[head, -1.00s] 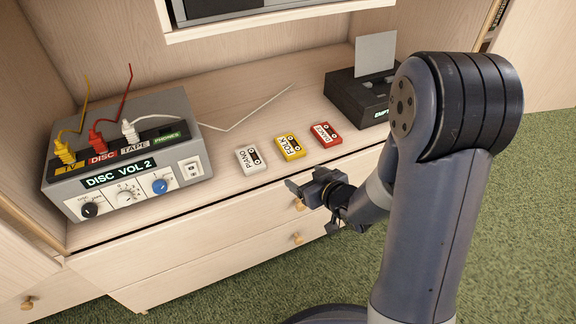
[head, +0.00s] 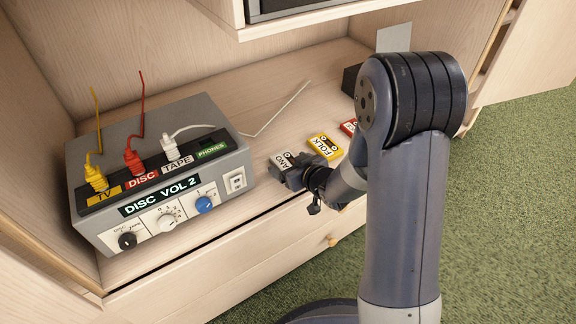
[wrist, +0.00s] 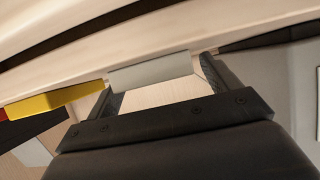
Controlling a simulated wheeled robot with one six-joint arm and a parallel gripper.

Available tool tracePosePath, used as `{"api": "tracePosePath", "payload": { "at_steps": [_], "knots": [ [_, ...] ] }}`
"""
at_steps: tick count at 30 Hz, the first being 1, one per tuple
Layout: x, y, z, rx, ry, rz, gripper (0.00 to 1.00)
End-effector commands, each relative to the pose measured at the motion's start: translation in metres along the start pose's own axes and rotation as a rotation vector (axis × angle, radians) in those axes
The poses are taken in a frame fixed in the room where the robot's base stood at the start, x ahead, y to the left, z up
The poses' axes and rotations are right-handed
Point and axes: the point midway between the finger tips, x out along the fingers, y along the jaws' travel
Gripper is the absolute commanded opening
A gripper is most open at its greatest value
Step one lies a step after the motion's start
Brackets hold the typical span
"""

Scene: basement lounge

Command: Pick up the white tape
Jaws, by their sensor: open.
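The white tape (head: 284,160) is a flat cassette lying on the cabinet shelf, with part of its PIANO label showing. My gripper (head: 287,177) is low at its front edge and hides its near part. In the wrist view the tape's pale grey edge (wrist: 150,71) spans the gap at the open fingertips (wrist: 156,80). One finger is on either side of the gap; I cannot tell whether they touch the tape. The space nearer the palm shows only bare wood.
The yellow FOLK tape (head: 325,146) lies close to the right, with the red tape (head: 348,127) beyond it, partly hidden by my arm. The grey switch box (head: 160,185) with plugs stands to the left. A pale cable (head: 283,107) lies behind.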

Motion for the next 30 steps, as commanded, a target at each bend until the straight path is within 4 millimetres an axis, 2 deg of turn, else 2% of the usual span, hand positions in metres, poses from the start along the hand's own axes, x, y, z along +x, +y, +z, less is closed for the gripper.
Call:
{"api": "tracePosePath", "payload": {
  "at_steps": [3, 20, 26, 30],
  "knots": [
    [0.0, 0.0, 0.0, 0.0, 0.0, 0.0, 0.82],
    [-0.001, 0.0, 0.0, 0.0, 0.0, 0.001, 0.36],
    [-0.001, 0.0, -0.001, 0.0, 0.0, 0.001, 0.35],
    [-0.005, 0.0, -0.011, 0.0, 0.002, 0.001, 0.35]
  ]
}}
